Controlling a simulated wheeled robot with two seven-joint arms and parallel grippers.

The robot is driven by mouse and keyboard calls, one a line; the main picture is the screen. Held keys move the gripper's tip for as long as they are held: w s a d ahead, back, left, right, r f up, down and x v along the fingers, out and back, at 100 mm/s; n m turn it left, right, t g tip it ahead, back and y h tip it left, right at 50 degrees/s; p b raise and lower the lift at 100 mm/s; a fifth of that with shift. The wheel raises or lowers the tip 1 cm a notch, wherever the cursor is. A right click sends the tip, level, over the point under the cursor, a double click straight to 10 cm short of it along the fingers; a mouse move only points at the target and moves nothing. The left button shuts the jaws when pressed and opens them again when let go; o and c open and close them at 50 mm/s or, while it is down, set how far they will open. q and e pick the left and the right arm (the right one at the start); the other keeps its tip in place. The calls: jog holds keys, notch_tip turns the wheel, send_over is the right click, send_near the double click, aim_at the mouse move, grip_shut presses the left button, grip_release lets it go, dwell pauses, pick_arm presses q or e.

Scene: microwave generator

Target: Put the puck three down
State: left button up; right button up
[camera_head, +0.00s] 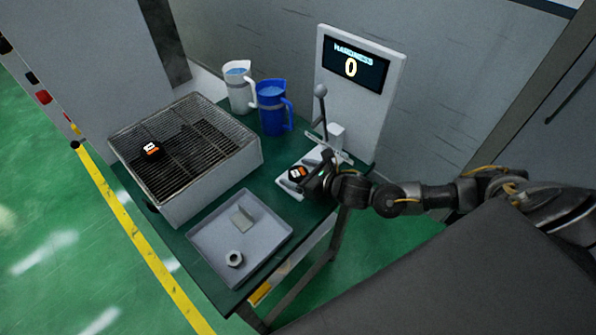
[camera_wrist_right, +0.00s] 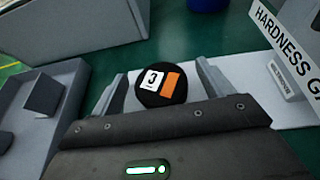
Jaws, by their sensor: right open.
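Puck three, a black disc with a white and orange label reading 3 (camera_wrist_right: 161,84), lies on the pale base of the hardness gauge (camera_wrist_right: 238,82). In the head view this puck (camera_head: 297,173) sits at the left end of the gauge base. My right gripper (camera_wrist_right: 160,85) is open, with one finger on each side of the puck and gaps visible between. In the head view my right gripper (camera_head: 313,184) is beside the puck, partly covering the gauge base. My left gripper is in neither view.
A second labelled puck (camera_head: 152,149) lies on the wire rack of a metal box (camera_head: 215,172). A grey tray (camera_head: 207,238) holds a nut (camera_head: 234,258) and a small angled block (camera_head: 242,217). A white jug (camera_head: 238,88) and blue jug (camera_head: 273,108) stand behind. The gauge display (camera_head: 356,64) reads 0.

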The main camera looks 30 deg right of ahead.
aim_at(298, 173)
jog(key=shift+w+a+f, duration=0.1)
jog(key=shift+w+a, duration=0.05)
jog(key=shift+w, duration=0.05)
jog(key=c, duration=1.2)
jog(key=shift+o, duration=0.2)
notch_tip(298, 173, up, 10)
jog(key=shift+f+b, duration=0.1)
jog(key=shift+b, duration=0.6)
